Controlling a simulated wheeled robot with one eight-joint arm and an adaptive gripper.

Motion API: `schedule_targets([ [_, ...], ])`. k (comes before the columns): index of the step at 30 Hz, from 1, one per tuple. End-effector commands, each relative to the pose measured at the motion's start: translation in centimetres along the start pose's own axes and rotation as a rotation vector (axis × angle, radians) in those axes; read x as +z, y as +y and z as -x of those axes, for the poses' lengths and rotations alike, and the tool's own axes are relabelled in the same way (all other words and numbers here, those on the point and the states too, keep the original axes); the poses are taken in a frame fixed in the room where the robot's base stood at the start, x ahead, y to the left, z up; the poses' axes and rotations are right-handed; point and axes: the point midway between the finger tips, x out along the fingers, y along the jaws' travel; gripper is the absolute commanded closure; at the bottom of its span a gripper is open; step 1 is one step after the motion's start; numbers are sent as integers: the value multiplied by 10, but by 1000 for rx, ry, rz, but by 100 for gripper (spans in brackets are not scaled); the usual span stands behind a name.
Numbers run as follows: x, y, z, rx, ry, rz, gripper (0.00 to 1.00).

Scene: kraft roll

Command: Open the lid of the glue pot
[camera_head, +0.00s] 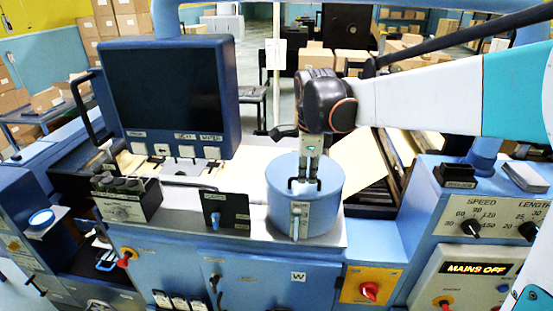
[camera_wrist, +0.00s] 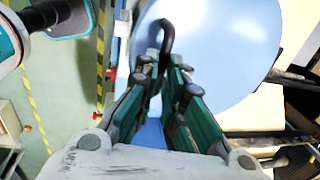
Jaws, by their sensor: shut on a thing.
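The glue pot (camera_head: 322,212) is a round blue pot on the grey ledge of the machine, right of centre in the head view. Its blue lid (camera_head: 330,180) lies flat on top, with a dark bent handle, and a pale latch-like part shows on the pot's front. My gripper (camera_head: 310,183) points down over the lid and is shut on the lid handle (camera_wrist: 167,38). In the wrist view the lid (camera_wrist: 225,45) fills the upper middle, and the handle's curved end shows past the fingers of my gripper (camera_wrist: 170,85). Part of the handle is hidden between the fingers.
A dark monitor (camera_head: 168,97) stands left of the pot. A small black switch box (camera_head: 226,211) is close on its left, and a box with several knobs (camera_head: 125,198) is further left. The control panel reading MAINS OFF (camera_head: 478,268) is at right.

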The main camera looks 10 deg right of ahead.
Motion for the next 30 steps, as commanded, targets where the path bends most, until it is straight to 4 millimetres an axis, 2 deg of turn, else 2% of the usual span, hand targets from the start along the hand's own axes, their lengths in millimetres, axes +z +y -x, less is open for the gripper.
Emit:
schedule_targets([
  [7, 0, -17, 26, 117, -1, -2, 100],
  [18, 0, -55, 68, 114, -1, -1, 100],
  [24, 0, -73, 79, 111, -1, -1, 100],
  [30, -1, -82, 84, 110, -1, -1, 100],
])
